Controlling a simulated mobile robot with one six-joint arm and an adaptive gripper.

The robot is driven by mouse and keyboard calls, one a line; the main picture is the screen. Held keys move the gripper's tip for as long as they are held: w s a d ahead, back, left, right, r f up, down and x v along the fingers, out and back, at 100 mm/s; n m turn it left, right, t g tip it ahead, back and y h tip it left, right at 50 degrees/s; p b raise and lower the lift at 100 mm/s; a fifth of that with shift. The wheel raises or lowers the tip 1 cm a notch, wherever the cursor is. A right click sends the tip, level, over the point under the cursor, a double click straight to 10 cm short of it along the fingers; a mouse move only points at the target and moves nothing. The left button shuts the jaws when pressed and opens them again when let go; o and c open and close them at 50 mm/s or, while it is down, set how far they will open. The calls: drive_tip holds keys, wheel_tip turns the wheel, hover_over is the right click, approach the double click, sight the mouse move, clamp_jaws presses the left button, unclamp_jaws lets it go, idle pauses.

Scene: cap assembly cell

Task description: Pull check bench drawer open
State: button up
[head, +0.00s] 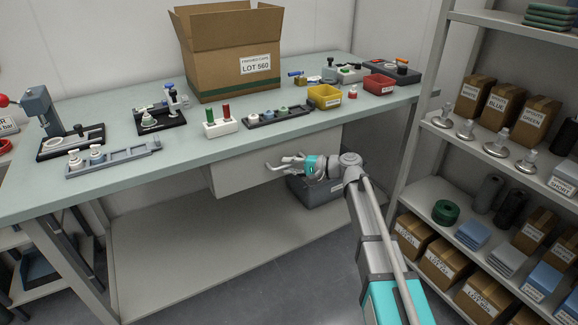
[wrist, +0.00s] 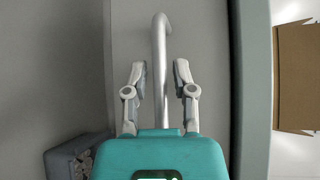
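The check bench drawer (head: 236,176) has a plain light grey front under the bench top and looks shut. Its front fills the middle of the wrist view (wrist: 205,40). A pale bar handle (wrist: 160,50) stands out from it. My gripper (head: 283,162) is at the drawer front in the head view. In the wrist view, my gripper (wrist: 160,72) is open, with one finger on each side of the handle bar. Gaps show between the fingers and the bar. The handle's lower end is hidden behind the gripper body.
The bench top (head: 190,150) carries a cardboard box (head: 225,60), a yellow bin (head: 324,97), a red bin (head: 380,84) and several fixtures. A grey bin (head: 315,190) sits on the lower shelf below the drawer. A loaded shelf rack (head: 420,150) stands at right.

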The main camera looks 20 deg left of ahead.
clamp_jaws()
drive_tip(key=shift+s+d, duration=0.1)
